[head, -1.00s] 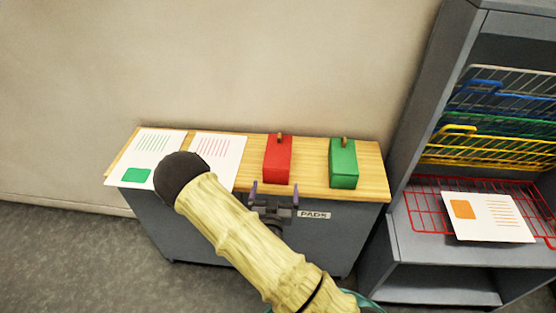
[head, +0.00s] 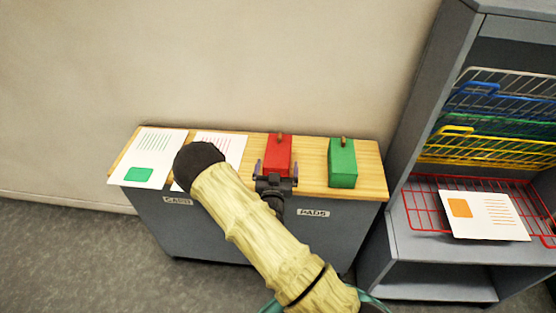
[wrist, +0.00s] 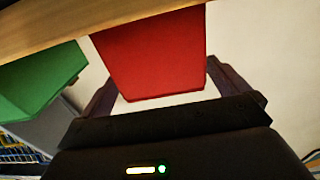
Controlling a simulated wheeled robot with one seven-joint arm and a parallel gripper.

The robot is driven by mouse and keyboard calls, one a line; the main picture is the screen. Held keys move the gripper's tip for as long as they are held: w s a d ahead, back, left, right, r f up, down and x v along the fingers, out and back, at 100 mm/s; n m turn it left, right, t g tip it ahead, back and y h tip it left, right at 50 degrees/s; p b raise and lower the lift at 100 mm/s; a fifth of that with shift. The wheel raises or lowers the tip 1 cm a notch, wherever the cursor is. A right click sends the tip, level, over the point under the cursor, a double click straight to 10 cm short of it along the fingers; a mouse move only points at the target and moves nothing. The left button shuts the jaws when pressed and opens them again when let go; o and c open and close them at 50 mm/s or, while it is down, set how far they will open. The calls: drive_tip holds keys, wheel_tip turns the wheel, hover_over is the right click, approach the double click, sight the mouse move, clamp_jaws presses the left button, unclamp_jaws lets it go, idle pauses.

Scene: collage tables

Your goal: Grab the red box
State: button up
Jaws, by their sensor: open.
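The red box (head: 277,153) stands on the wooden top of the grey cabinet, with a small brown knob on top. In the wrist view the red box (wrist: 155,55) fills the space between the two fingers. My gripper (head: 276,168) is open at the front of the red box, with one finger on each side of it. The wrist view shows my gripper (wrist: 165,93) with a gap between the box and at least the left finger. Whether the right finger touches the box I cannot tell. The lower front of the box is partly hidden by my gripper in the head view.
A green box (head: 342,163) stands right of the red one on the wooden top (head: 370,180). Two printed sheets lie at left, one (head: 153,150) with a green patch. A grey shelf (head: 410,232) with coloured wire racks (head: 480,148) stands at right, holding an orange-marked sheet (head: 490,215).

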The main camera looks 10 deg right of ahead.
sight(277, 157)
drive_tip(key=x, duration=0.4)
drive_tip(key=shift+a+p, duration=0.1)
drive_tip(key=shift+p, duration=0.3)
drive_tip(key=c, duration=1)
